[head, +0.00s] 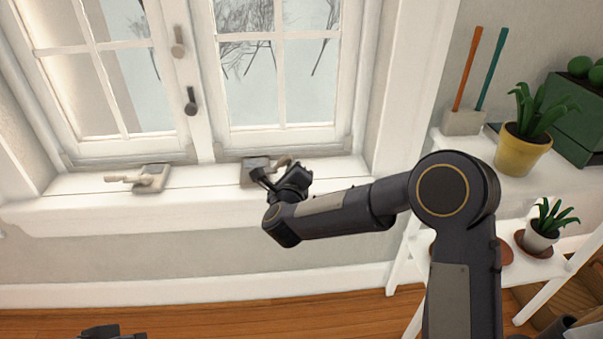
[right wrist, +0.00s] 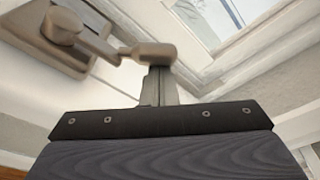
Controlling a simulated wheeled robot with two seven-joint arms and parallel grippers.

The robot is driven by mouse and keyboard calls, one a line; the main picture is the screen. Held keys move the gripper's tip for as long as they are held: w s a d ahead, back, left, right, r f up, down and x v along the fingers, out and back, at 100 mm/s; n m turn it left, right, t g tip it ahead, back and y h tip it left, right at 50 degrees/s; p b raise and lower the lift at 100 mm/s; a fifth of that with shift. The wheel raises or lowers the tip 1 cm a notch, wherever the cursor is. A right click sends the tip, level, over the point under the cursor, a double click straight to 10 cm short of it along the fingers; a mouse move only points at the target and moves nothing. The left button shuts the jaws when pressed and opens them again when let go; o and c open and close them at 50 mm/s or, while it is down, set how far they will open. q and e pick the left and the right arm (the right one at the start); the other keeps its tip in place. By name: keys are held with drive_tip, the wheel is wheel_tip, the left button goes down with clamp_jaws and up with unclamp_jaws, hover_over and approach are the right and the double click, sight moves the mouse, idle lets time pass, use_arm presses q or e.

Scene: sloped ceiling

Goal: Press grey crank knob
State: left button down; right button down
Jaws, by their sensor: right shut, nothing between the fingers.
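The grey crank sits on the window sill, its base (head: 252,166) partly hidden by my right gripper in the head view. Its knob (head: 283,160) shows just beyond the gripper. In the right wrist view, the crank's base (right wrist: 35,40) is at upper left and an arm runs right to the rounded knob (right wrist: 150,54). My right gripper (head: 295,168) is shut and empty. Its fingertips (right wrist: 158,75) are right at the knob, overlapping its lower edge in the picture; I cannot tell whether they touch. A dark part of my left gripper (head: 112,331) shows at the bottom edge; its fingers are unclear.
A cream crank (head: 150,178) sits on the sill to the left. Two window handles (head: 178,42) (head: 190,100) are on the middle frame. A white shelf (head: 512,186) with a yellow-potted plant (head: 518,152) stands right of my right arm. The sill between the cranks is clear.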

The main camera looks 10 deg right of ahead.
drive_tip(key=shift+a+r+n, duration=0.2)
drive_tip(key=shift+r+n, duration=0.15)
drive_tip(key=shift+n, duration=0.55)
drive_tip(key=n, duration=0.2)
drive_tip(key=a+r+n+t, duration=0.1)
drive_tip(key=n, duration=0.1)
drive_tip(key=shift+r+h, duration=0.15)
drive_tip(key=shift+h, duration=0.15)
drive_tip(key=shift+s, duration=0.1)
drive_tip(key=s+a+p, duration=0.1)
drive_tip(key=s, duration=0.6)
drive_tip(key=shift+s+a+p, duration=0.15)
drive_tip(key=shift+s+p, duration=0.1)
drive_tip(key=shift+p, duration=0.05)
drive_tip(key=shift+r, duration=0.15)
